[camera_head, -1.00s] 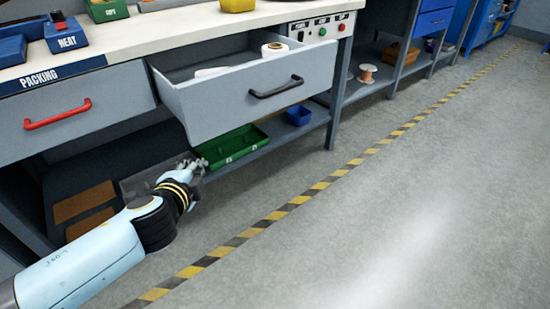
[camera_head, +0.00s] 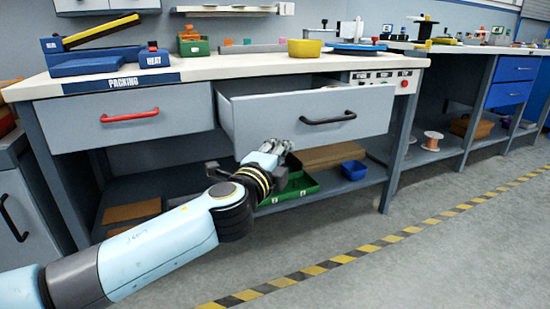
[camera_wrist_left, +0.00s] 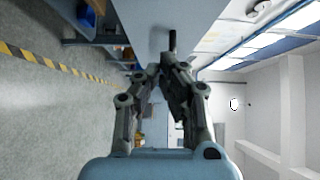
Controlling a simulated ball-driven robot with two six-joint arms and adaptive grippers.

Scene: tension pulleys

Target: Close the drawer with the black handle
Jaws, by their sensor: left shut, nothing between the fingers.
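The drawer with the black handle (camera_head: 265,116) is pulled out from under the packing bench, right of the drawer with the red handle. Its black handle (camera_head: 328,118) is on the right part of its grey front. My left gripper (camera_head: 284,146) is shut and empty, just in front of the drawer's lower edge and left of the handle in the head view. In the left wrist view, the shut fingers (camera_wrist_left: 164,66) point toward the grey drawer front (camera_wrist_left: 145,25), and the handle (camera_wrist_left: 172,41) shows beyond their tips. Contact cannot be told. My right gripper is not in view.
The red-handled drawer (camera_head: 125,118) is shut. A green bin (camera_head: 290,190) and a blue bin (camera_head: 354,170) sit on the shelf below. The white benchtop (camera_head: 225,69) overhangs the drawers. Clear floor (camera_head: 430,265) lies in front, with a striped line.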

